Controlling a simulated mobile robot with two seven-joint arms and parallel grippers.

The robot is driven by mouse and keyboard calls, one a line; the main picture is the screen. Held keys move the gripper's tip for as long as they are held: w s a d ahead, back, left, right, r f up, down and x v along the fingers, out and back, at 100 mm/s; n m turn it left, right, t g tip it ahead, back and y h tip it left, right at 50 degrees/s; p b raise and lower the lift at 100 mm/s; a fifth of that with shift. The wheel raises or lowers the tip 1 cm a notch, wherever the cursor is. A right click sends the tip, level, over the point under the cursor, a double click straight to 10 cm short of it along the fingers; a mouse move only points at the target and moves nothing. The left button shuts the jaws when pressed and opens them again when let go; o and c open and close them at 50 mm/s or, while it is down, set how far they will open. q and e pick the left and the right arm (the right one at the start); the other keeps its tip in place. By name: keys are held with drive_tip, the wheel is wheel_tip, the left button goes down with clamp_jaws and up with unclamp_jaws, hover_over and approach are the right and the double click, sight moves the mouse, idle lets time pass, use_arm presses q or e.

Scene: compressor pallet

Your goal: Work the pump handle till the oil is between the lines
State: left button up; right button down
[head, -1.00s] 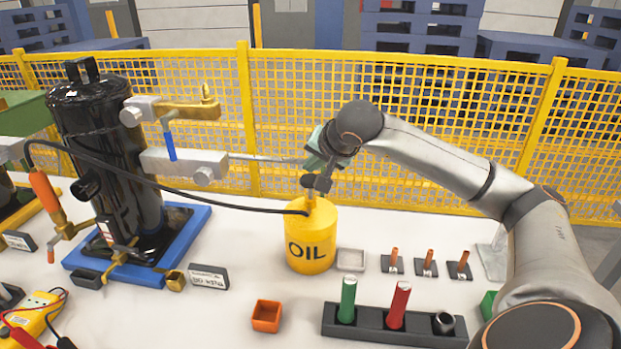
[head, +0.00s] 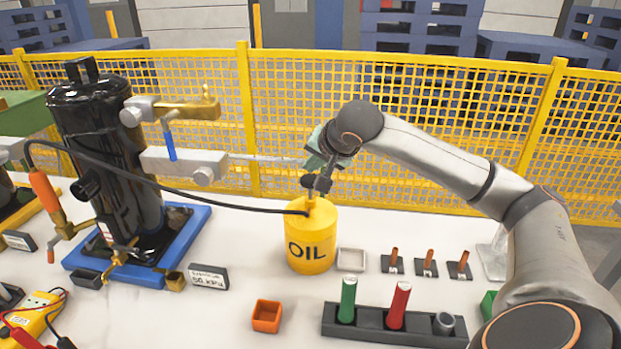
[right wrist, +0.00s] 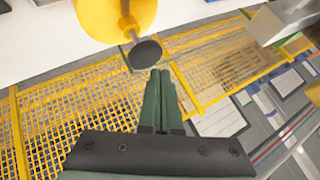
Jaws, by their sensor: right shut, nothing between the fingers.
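The yellow can marked OIL (head: 310,245) stands upright on the white table in the head view. Its pump handle rises from the top and ends in a black knob (right wrist: 146,53), clearest in the right wrist view. My right gripper (head: 314,161) is above the can; its green fingers (right wrist: 160,74) are shut and empty. Their tips are close beside the knob; contact cannot be told. A black hose (head: 170,187) runs from the can's top towards the black compressor (head: 105,150) at left. I cannot make out the oil level or its lines. My left gripper is out of view.
A grey pipe end (head: 185,162) juts from the compressor towards my right gripper. A rack (head: 365,335) with green and red cylinders, an orange cup (head: 267,316) and a grey tray (head: 351,260) stand near the can. Yellow mesh fencing (head: 430,130) closes the back.

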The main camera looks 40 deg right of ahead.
drive_tip(key=shift+f, duration=0.1)
drive_tip(key=shift+f+b, duration=0.35)
drive_tip(key=shift+f, duration=0.05)
